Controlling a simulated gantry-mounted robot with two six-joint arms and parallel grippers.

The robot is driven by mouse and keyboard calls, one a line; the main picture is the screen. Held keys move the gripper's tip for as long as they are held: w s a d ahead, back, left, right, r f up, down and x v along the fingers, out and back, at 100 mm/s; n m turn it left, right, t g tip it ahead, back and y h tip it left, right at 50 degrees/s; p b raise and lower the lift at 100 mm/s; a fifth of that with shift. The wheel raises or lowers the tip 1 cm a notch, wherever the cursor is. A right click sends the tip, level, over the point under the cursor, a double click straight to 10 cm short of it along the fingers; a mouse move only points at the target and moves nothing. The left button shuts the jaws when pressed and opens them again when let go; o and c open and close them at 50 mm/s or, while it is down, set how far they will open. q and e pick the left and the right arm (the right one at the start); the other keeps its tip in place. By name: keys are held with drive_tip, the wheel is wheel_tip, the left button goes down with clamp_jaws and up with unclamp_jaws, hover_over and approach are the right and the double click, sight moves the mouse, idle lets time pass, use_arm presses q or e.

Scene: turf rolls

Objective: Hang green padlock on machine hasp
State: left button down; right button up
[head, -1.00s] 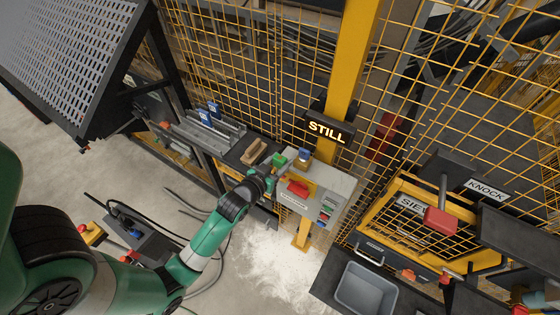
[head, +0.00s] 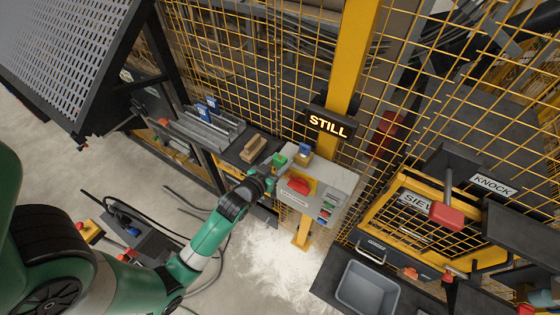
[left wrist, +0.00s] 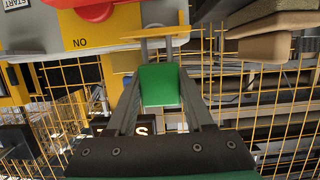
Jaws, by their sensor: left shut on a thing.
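The green padlock (head: 280,160) is at the left side of the grey machine control box. My left gripper (head: 271,174) is shut on it. In the left wrist view the green padlock body (left wrist: 160,85) sits between the two fingers (left wrist: 160,105). Its grey shackle (left wrist: 145,48) rises to a yellow plate (left wrist: 132,34), apparently the hasp. The shackle overlaps the plate; I cannot tell whether it passes through. The red switch handle (head: 299,185) is on the box just right of the gripper. My right gripper is not in view.
A blue padlock-like item (head: 304,151) is at the back of the control box (head: 338,182). A wooden block (head: 252,148) lies on the dark shelf at left. The yellow mesh fence (head: 250,70) stands behind, with a lit STILL sign (head: 328,124). A grey bin (head: 367,287) stands at lower right.

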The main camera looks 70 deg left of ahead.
use_arm(q)
drive_tip(key=shift+f+b, duration=1)
drive_tip(key=shift+f, duration=0.3)
drive_tip(key=shift+c, duration=1)
unclamp_jaws()
drive_tip(key=shift+r, duration=0.1)
drive_tip(key=v, duration=1.1)
drive_tip(key=shift+s+d, duration=0.2)
drive_tip(key=shift+s, duration=0.05)
drive_tip(key=shift+r, duration=0.15)
